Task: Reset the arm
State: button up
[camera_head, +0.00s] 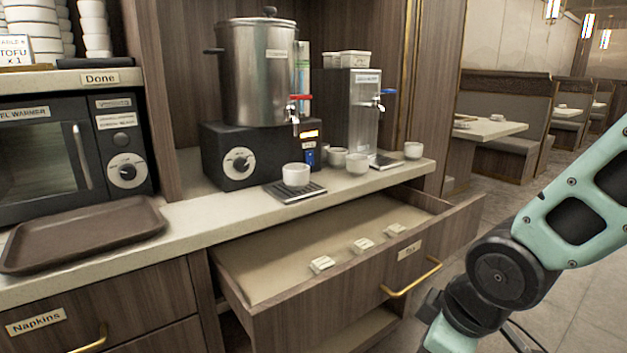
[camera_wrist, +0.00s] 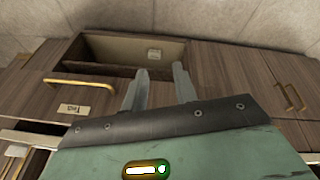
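My arm (camera_head: 545,245) comes in from the right in the head view and bends in front of the open drawer's right side. Its lower end runs off the bottom edge, so the fingertips do not show there. In the wrist view my gripper (camera_wrist: 161,75) has its two fingers apart, with nothing between them. Beyond the fingers is wooden cabinet front and an open drawer space (camera_wrist: 105,45) with a small pale packet (camera_wrist: 154,54) in it.
A drawer (camera_head: 300,307) stands pulled out, with three small packets (camera_head: 363,245) inside. A gold handle (camera_head: 412,279) sticks out from its front, left of my arm. The counter holds a steel urn (camera_head: 258,75), a dispenser, white cups (camera_head: 296,175) and a brown tray (camera_head: 85,235). Floor at right is clear.

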jog(key=s+a+r+m+g+h, duration=0.1)
jog(key=s+r+m+g, duration=0.1)
jog(key=s, duration=0.4)
jog(key=s+a+r+m+g, duration=0.1)
jog(key=s+r, duration=0.1)
jog(key=s, duration=0.5)
notch_tip(320, 180, up, 16)
jog(key=p, duration=1.6)
jog(key=shift+w, duration=0.35)
